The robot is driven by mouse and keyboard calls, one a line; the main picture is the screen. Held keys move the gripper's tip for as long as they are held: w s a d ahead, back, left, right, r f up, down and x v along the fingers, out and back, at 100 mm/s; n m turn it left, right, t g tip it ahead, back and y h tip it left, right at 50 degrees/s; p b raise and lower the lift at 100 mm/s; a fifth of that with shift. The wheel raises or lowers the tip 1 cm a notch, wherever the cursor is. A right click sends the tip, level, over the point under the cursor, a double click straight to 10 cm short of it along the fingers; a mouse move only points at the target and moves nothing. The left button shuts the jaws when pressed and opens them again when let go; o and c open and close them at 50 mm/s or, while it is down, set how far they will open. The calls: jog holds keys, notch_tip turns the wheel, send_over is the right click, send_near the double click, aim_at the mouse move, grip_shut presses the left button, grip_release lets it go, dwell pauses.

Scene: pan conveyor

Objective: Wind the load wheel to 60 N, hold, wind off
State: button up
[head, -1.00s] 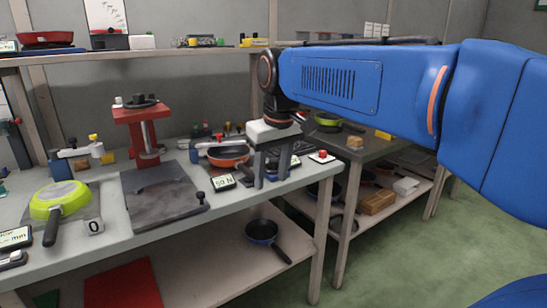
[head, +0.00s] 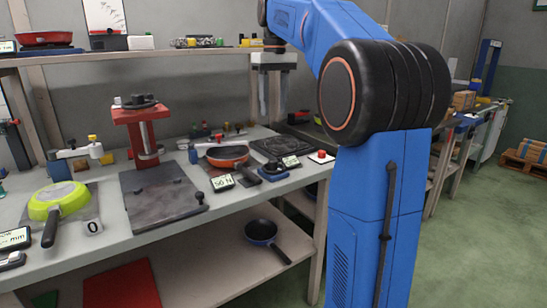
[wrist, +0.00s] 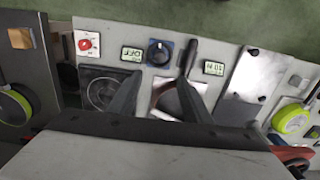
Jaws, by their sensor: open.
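The load wheel, seemingly the black knob on a blue base (head: 272,172), sits near the bench's front right, beside a pan. It also shows in the wrist view (wrist: 159,52), uncovered. A small force display (head: 222,183) stands left of it and shows a number in N. It is also in the wrist view (wrist: 213,68); its digits are too small to read surely. My gripper (head: 272,108) is open and empty, raised well above the bench behind the wheel. Its two fingers point down, apart from the wheel, and also show in the wrist view (wrist: 152,98).
An orange pan (head: 227,154) lies just left of the wheel. A dark hotplate (head: 277,146), a red button (head: 320,156) and a display reading OFF (wrist: 131,54) are close by. A red press with a black handwheel (head: 140,105) stands further left by a grey slab (head: 160,192).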

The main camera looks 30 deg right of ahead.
aim_at(273, 160)
notch_tip(273, 160, down, 17)
jog(key=shift+a+f, duration=0.1)
jog(key=shift+f, duration=0.05)
dwell(0.5)
jog(key=c, duration=1.1)
